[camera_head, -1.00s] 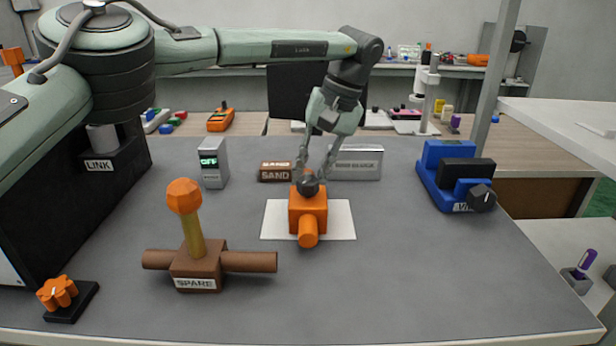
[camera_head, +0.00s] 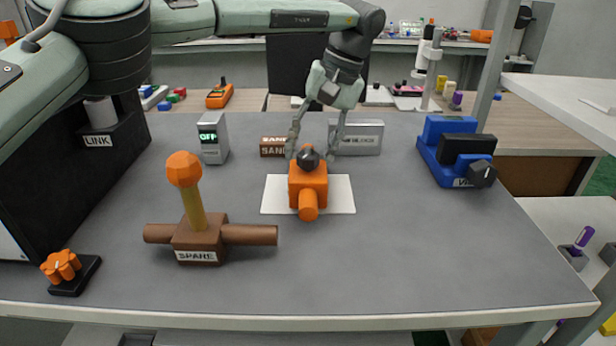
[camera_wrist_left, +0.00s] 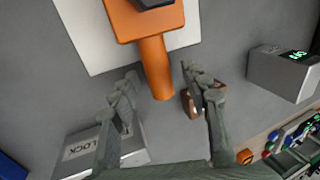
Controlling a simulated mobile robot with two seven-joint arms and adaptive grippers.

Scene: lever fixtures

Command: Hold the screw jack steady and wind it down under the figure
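An orange block (camera_head: 308,187) with a dark ball-like knob (camera_head: 309,160) on top stands on a white sheet (camera_head: 340,199); I take it for the screw jack. One thick orange bar (camera_head: 308,208) points toward the head camera; another (camera_wrist_left: 155,65) comes out of the far side in the left wrist view. My left gripper (camera_head: 314,152) reaches down behind the block. Its fingers (camera_wrist_left: 160,76) are spread, one each side of the far bar, with gaps, gripping nothing. I cannot make out a figure. My right gripper is not in view.
A brown SPARE fixture (camera_head: 200,238) with an orange-topped post stands front left, beside an orange knob (camera_head: 61,266). Behind are a grey box reading OFF (camera_head: 213,138), a SAND block (camera_head: 273,147) and a silver block (camera_head: 357,137). A blue device (camera_head: 448,150) stands right. Front right is clear.

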